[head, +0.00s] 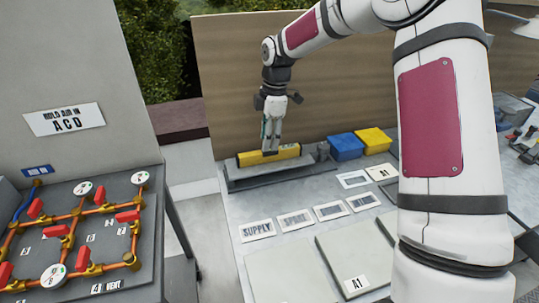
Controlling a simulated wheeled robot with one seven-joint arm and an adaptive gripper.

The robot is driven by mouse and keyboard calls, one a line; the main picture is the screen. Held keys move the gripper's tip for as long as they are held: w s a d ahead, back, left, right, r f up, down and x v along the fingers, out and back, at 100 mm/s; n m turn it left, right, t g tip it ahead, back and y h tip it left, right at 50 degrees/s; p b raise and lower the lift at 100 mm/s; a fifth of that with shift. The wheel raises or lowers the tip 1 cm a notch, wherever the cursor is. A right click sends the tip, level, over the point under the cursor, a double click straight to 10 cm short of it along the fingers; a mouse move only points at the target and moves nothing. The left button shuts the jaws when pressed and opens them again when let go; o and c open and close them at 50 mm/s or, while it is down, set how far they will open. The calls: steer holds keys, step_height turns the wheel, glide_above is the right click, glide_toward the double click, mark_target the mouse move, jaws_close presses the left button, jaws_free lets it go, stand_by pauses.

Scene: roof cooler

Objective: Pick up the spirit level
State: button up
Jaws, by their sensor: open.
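The spirit level is most likely the yellow bar (285,153) lying in a grey tray (240,184) at the back left of the work surface. My gripper (271,148) points down over the bar's middle, with its fingertips at or just in front of the bar. The jaws are open. I cannot tell whether the fingers touch the bar or straddle it. The fingers hide a small part of the bar.
A blue box (346,147) and a yellow box (373,140) stand right of the tray. A wooden wall (225,70) rises behind. Labels such as SUPPLY (257,230) lie in front. A pipe panel (85,235) with red valves and gauges stands at left.

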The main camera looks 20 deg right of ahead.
mark_target(270, 152)
steer(key=f, duration=0.5)
steer(key=shift+s+d+f+p, duration=0.1)
steer(key=shift+d+f+p, duration=0.15)
steer(key=shift+f+p, duration=0.05)
jaws_close()
